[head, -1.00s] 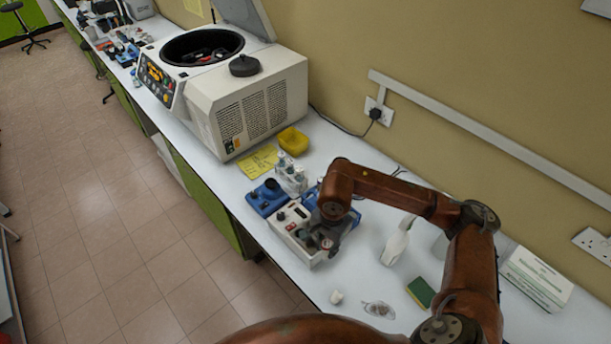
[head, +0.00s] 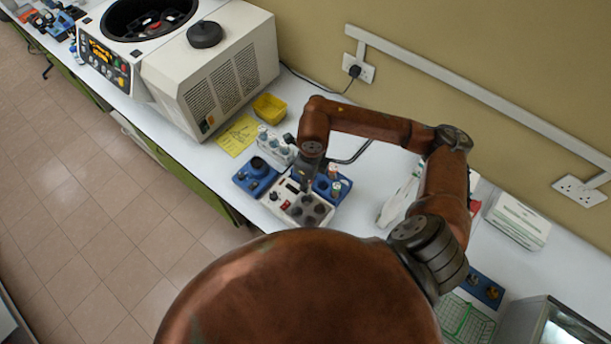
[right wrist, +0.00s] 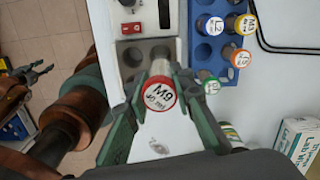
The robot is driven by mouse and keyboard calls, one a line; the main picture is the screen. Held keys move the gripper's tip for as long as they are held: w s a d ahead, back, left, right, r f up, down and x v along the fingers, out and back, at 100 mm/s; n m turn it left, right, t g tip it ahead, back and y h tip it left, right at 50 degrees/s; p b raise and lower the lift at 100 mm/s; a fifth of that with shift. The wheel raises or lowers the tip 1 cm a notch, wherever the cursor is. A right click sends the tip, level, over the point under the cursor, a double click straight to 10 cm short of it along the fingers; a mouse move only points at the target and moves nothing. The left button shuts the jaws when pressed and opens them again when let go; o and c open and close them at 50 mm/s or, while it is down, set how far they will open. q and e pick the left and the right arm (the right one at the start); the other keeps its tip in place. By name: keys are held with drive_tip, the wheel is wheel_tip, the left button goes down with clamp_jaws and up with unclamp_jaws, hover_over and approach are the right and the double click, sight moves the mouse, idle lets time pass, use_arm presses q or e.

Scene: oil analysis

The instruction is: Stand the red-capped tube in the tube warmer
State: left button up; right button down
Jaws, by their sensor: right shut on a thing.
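The red-capped tube (right wrist: 160,94), marked M9, is held between the green fingers of my right gripper (right wrist: 158,110) in the right wrist view. Its cap faces the camera and its body points away toward the block of the tube warmer. The tube warmer (head: 283,206) is a white box with a red button and dark wells; it also shows in the right wrist view (right wrist: 128,20). The tube's lower end overlaps the well area; I cannot tell whether it is inside a well. In the right wrist view my left gripper (right wrist: 40,74) hangs at the left, apart from the bench, its fingers seemingly spread.
A blue rack (right wrist: 205,50) with several capped tubes stands right beside the warmer. A blue device (head: 244,178), white bottle rack (head: 276,148), yellow tray (head: 269,107) and large centrifuge (head: 190,75) are nearby. A white box (head: 518,222) stands farther right.

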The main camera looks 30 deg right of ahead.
sight(307, 195)
drive_tip(key=shift+f, duration=0.55)
drive_tip(key=shift+f+b, duration=0.55)
drive_tip(key=shift+f, duration=0.3)
wheel_tip(307, 195, down, 2)
drive_tip(key=shift+f+b, duration=0.15)
drive_tip(key=shift+b, duration=0.4)
drive_tip(key=shift+f+b, duration=0.3)
drive_tip(key=shift+f, duration=0.5)
drive_tip(key=shift+f+b, duration=0.35)
drive_tip(key=shift+f, duration=0.45)
use_arm(q)
drive_tip(key=shift+f+b, duration=1)
drive_tip(key=shift+f, duration=1.9)
use_arm(e)
drive_tip(key=shift+f, duration=1.05)
drive_tip(key=c, duration=1.6)
unclamp_jaws()
drive_tip(key=shift+r, duration=0.1)
